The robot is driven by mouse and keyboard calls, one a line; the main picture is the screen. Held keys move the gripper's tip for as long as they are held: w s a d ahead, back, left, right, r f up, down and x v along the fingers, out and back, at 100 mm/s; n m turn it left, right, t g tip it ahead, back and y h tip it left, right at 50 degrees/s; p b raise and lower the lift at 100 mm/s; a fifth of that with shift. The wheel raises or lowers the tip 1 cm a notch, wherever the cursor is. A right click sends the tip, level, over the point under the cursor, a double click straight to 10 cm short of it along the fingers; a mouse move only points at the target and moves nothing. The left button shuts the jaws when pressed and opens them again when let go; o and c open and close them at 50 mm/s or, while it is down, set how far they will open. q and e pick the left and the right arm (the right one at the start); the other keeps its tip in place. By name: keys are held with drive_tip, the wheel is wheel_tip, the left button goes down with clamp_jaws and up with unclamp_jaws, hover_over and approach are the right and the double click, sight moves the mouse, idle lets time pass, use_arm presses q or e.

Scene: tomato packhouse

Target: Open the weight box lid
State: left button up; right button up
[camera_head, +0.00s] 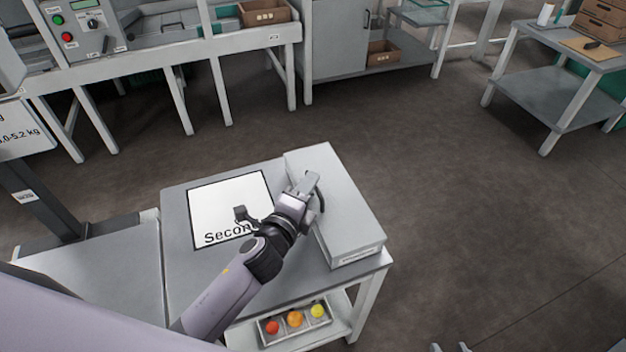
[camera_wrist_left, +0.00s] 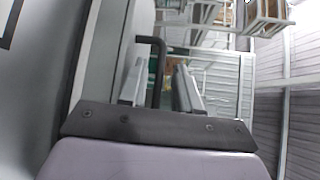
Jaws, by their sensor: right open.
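The weight box (camera_head: 350,215) is a light grey box with a flat lid, which looks closed. It stands at the right side of a small grey table. A dark bar handle (camera_head: 321,196) is on the lid, and the handle also shows in the left wrist view (camera_wrist_left: 157,62). My left gripper (camera_head: 312,186) is over the lid at the handle. In the left wrist view its two fingers (camera_wrist_left: 161,90) are apart, with the handle between them, nearer the left finger. Contact cannot be told. My right gripper (camera_head: 450,347) shows only as two separated fingertips at the bottom edge.
A white sheet marked "Secon…" (camera_head: 215,212) lies on the table (camera_head: 178,215) beside the box, partly under my left arm. A tray with tomatoes (camera_head: 262,337) sits on the lower shelf. The floor (camera_head: 470,220) to the right is clear.

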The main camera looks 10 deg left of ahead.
sight(330, 186)
use_arm(q)
drive_tip(key=shift+x, duration=0.95)
drive_tip(key=shift+w+d, duration=0.1)
drive_tip(key=shift+w, duration=0.3)
use_arm(e)
drive_tip(key=shift+w+a+r, duration=0.1)
drive_tip(key=shift+w+r, duration=0.2)
use_arm(q)
clamp_jaws()
use_arm(e)
drive_tip(key=shift+f, duration=0.1)
